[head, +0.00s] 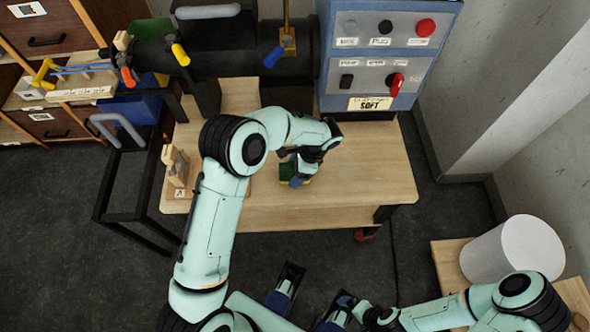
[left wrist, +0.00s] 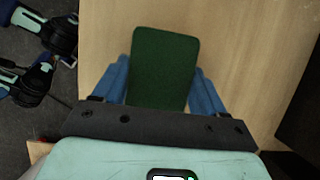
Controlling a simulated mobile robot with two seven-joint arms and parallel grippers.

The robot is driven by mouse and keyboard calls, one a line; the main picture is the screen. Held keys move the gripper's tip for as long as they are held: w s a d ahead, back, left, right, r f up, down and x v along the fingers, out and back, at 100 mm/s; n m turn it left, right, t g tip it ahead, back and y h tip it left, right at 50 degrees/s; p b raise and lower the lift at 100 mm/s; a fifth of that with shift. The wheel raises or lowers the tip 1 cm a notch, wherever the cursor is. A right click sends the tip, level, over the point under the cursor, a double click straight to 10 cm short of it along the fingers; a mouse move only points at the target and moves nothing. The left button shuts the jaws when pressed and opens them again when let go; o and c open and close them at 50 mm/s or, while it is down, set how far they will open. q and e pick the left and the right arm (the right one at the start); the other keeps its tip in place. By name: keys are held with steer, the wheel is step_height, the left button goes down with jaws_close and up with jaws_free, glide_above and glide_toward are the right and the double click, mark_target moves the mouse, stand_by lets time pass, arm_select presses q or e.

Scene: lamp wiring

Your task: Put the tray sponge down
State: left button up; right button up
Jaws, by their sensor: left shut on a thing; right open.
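The sponge is a dark green block (left wrist: 163,68) between the two blue fingers of my left gripper in the left wrist view. I cannot tell whether the sponge touches the bench top. My right gripper (head: 311,302) is open and empty at the bottom of the head view, away from the bench.
A wooden stand marked A (head: 176,167) is at the bench's left end. A black machine (head: 285,73) is at the back left. The bench right of the sponge is clear. A white cylinder (head: 512,250) stands lower right.

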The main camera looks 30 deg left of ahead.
arm_select(q)
steer(key=shift+s+f, duration=0.15)
steer(key=shift+f, duration=0.4)
steer(key=o, duration=0.8)
steer(key=shift+o, duration=0.7)
steer(key=shift+f, duration=0.15)
steer(key=shift+r, duration=0.35)
steer(key=p+v, duration=0.2)
steer(key=v, duration=1.1)
steer(key=shift+a, duration=0.15)
